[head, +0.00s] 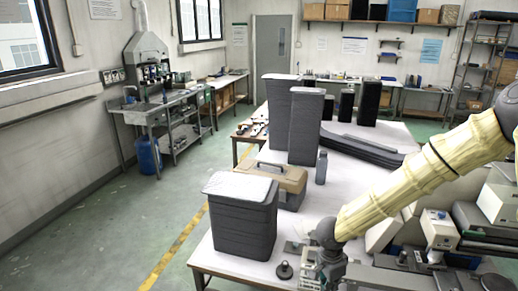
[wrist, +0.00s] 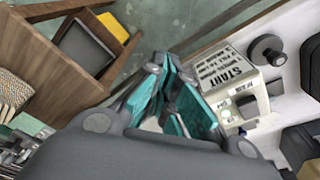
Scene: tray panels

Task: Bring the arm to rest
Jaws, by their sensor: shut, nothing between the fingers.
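My gripper (wrist: 168,75) shows in the wrist view with its teal-padded fingers together and nothing held between them. In the head view my arm, in a cream cover, reaches in from the right edge and bends down at the wrist. My gripper (head: 314,276) hangs there at the front edge of the white table, partly hidden by its own links. In the wrist view a pale box marked START (wrist: 232,82) stands just right of the fingers. I cannot tell whether they touch it.
A dark grey stack (head: 243,222) stands on the white table (head: 338,188), left of my gripper. Behind it are a tan toolbox (head: 283,181), a grey bottle (head: 321,168) and tall grey stacks (head: 305,127). Machines crowd the right. Green floor (head: 110,245) is open at left.

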